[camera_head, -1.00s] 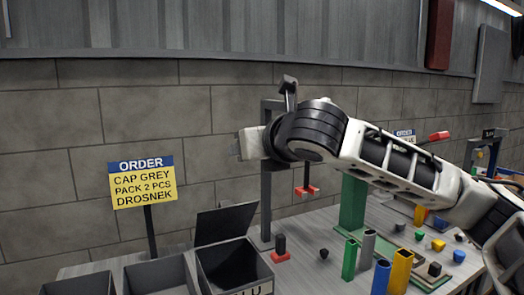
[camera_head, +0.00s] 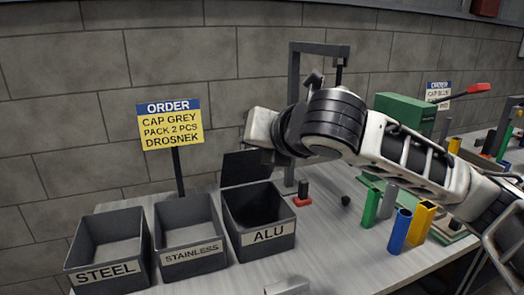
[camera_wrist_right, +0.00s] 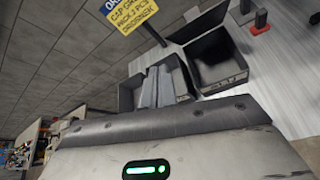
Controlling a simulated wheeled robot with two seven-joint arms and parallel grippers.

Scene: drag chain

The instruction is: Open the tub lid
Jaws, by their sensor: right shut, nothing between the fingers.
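The ALU tub (camera_head: 268,239) is a dark grey open box at the right end of a row of tubs. Its dark flat lid (camera_head: 247,167) stands raised at the back edge, leaving the tub open from above. The tub (camera_wrist_right: 218,62) and its raised lid (camera_wrist_right: 198,22) also show in the right wrist view. My right gripper (camera_head: 260,127) is above and behind the tub, near the raised lid. It is shut and empty; its fingertips are hard to make out, and I cannot tell whether it touches the lid. My left gripper is not in view.
Open STEEL (camera_head: 105,272) and STAINLESS (camera_head: 188,257) tubs stand to the left. An order sign (camera_head: 170,124) rises behind them. Upright coloured tubes (camera_head: 398,230) stand under my right arm. A grey frame (camera_head: 293,100) stands behind. The table front is mostly clear.

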